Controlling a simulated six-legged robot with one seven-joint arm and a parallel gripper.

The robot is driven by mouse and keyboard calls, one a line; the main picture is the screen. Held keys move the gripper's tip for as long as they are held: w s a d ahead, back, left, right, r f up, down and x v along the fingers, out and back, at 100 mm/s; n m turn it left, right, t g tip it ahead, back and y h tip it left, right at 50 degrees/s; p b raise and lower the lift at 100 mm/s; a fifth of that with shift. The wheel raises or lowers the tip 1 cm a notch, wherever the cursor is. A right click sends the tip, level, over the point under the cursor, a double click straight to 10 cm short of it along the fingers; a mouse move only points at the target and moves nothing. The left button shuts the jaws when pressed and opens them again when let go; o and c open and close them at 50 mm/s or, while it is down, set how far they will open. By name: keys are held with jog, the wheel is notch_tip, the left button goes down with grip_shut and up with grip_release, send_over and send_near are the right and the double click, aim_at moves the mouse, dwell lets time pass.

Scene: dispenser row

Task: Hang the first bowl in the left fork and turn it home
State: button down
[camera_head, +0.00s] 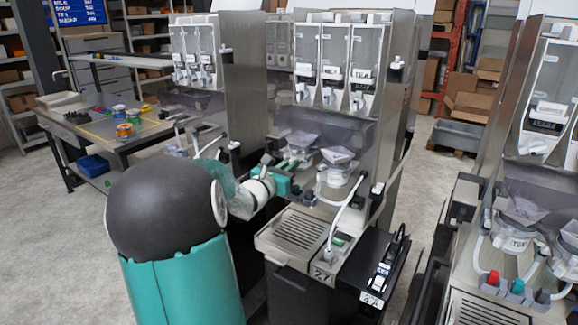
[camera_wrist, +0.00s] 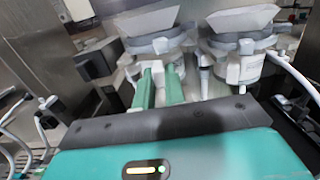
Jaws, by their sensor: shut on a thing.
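The bowl in my gripper is a grey funnel-topped unit on the left of the middle dispenser station (camera_head: 301,141). In the wrist view this bowl (camera_wrist: 155,38) is upright, with a pale flared top over a grey collar. My gripper's two green fingers (camera_wrist: 159,84) reach up to its lower front and are shut on it. In the head view my gripper (camera_head: 292,164) comes in from the left at bowl height. The left fork cannot be made out behind the bowl and fingers. Whether the bowl sits in it is unclear.
A similar second bowl (camera_head: 338,168) stands close on the right, also in the wrist view (camera_wrist: 238,45). A white hose (camera_head: 340,215) rises in front of it. A drip tray (camera_head: 299,229) lies below. Clear-fronted dispensers (camera_head: 335,60) hang above. Another station stands at right.

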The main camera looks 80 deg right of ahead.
jog(key=shift+w+d+m+g+y, duration=0.15)
jog(key=shift+w+m+g+y, duration=0.2)
jog(key=shift+g, duration=0.3)
jog(key=shift+w+d+m+g+y, duration=0.15)
jog(key=shift+m+g+y, duration=0.2)
jog(key=shift+m+g, duration=0.25)
jog(key=shift+w+d+m+g+y, duration=0.2)
jog(key=shift+w+m+g+y, duration=0.25)
jog(key=shift+g, duration=0.3)
jog(key=shift+d+m+g+y, duration=0.1)
jog(key=shift+m+g+y, duration=0.3)
jog(key=shift+g+y, duration=0.1)
jog(key=shift+w+d+m+g+y, duration=0.2)
jog(key=shift+w+m+g+y, duration=0.05)
jog(key=shift+m+g+y, duration=0.3)
jog(key=shift+d+m+g+y, duration=0.15)
jog(key=shift+m+g+y, duration=0.2)
jog(key=shift+g+y, duration=0.15)
